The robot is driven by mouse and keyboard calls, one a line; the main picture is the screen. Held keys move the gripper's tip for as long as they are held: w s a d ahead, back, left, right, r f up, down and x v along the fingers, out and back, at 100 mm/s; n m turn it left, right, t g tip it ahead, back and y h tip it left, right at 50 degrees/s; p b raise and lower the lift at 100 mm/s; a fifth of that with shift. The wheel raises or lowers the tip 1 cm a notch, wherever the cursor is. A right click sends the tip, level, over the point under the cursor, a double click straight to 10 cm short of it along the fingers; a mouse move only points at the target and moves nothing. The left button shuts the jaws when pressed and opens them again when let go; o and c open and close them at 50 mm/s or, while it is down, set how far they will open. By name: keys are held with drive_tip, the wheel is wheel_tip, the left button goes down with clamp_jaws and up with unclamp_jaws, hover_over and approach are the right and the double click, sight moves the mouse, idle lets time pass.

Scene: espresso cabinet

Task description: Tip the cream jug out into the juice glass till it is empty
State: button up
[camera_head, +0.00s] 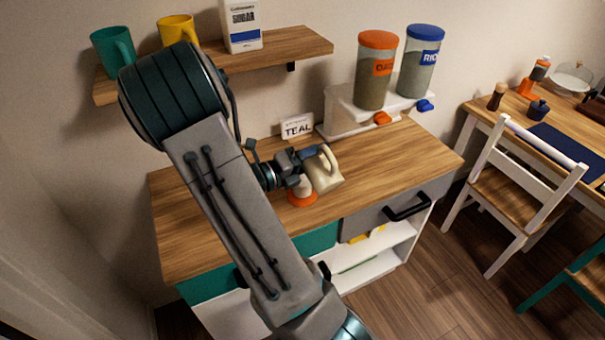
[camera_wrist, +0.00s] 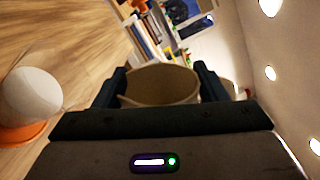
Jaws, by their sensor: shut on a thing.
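My gripper (camera_head: 308,165) is shut on the cream-coloured jug (camera_head: 325,176) and holds it above the counter. The jug looks tilted well over in the head view, with its handle toward the upper side. In the wrist view, the jug (camera_wrist: 160,86) sits between the two fingers, and its tan inside shows; I cannot tell how much it holds. A whitish round vessel, apparently the juice glass (camera_wrist: 32,94), stands on an orange coaster (camera_wrist: 20,133) to the left in the wrist view. In the head view the coaster (camera_head: 302,199) lies just below the jug, and the glass is mostly hidden.
A TEAL sign (camera_head: 297,127) stands behind my gripper. A white dispenser stand (camera_head: 345,115) with two canisters is at the counter's back right. A wall shelf (camera_head: 290,45) holds a teal mug, a yellow mug and a carton. The counter's left front (camera_head: 190,240) is clear.

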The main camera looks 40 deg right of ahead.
sight(342, 184)
drive_tip(key=shift+s+a+f+m, duration=0.1)
drive_tip(key=shift+s+f+m, duration=0.15)
drive_tip(key=shift+m, duration=0.45)
drive_tip(key=shift+m, duration=0.3)
drive_tip(key=m+b, duration=0.1)
drive_tip(key=s+f+m+b, duration=0.1)
drive_tip(key=m+b, duration=0.1)
drive_tip(key=shift+s+a+f+m, duration=0.1)
drive_tip(key=shift+s+f+m, duration=0.15)
drive_tip(key=shift+s+m, duration=0.15)
drive_tip(key=s+m+b, duration=0.1)
drive_tip(key=s+f+m+b, duration=0.1)
drive_tip(key=s+m, duration=0.1)
drive_tip(key=s+f+m+b, duration=0.1)
drive_tip(key=shift+s+a+b, duration=0.3)
drive_tip(key=shift+a+b, duration=0.05)
drive_tip(key=m+b, duration=0.1)
drive_tip(key=b, duration=0.1)
drive_tip(key=shift+s+f+b, duration=0.15)
drive_tip(key=shift+s+b, duration=0.05)
drive_tip(key=shift+b, duration=0.1)
drive_tip(key=shift+b, duration=0.4)
